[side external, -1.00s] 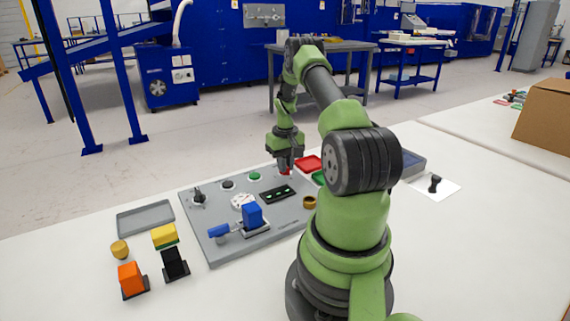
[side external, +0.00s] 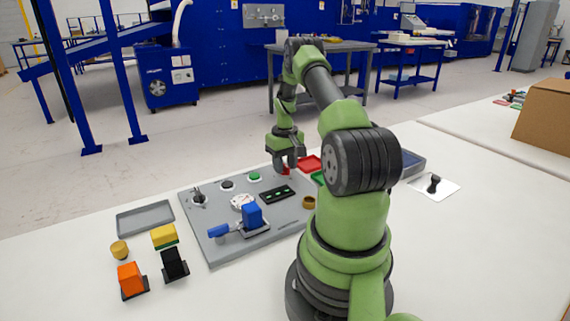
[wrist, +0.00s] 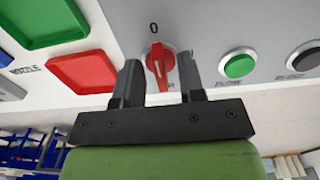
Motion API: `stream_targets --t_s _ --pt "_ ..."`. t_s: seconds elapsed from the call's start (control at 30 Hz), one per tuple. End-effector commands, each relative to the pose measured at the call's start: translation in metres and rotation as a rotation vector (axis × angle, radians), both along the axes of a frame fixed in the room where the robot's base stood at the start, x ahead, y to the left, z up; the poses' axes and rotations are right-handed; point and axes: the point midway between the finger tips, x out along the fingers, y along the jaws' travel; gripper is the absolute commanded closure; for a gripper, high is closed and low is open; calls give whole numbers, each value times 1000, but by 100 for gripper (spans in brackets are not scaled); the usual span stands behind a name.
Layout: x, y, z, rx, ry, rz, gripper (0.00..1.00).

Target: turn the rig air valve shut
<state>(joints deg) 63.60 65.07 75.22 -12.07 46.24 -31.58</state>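The air valve is a red knob (wrist: 159,66) on a pale round base in the grey panel (wrist: 215,22), with a "0" mark beyond it and a stroke mark to its right. Its red handle lies nearly in line with the "0". My gripper (wrist: 161,74) has its two dark fingers on either side of the handle, with a visible gap on each side. In the side view my gripper (side external: 289,166) is low over the panel's far edge, and the knob (side external: 285,171) is mostly hidden by the fingers.
In the wrist view a green button (wrist: 238,65) and a black button (wrist: 305,58) lie right of the valve. A red tray (wrist: 82,73) and a green tray (wrist: 45,20) lie left. A blue clamp (side external: 250,216) stands on the panel's near side.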

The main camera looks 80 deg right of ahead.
Motion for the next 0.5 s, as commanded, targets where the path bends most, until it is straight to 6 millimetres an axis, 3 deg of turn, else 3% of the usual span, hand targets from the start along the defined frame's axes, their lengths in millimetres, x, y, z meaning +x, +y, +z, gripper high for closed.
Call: stream_targets --t_s 0.23,0.5 --pt "0 -1 9 -3 -1 -1 64" --pt "0 -1 61 -5 -2 -1 64"
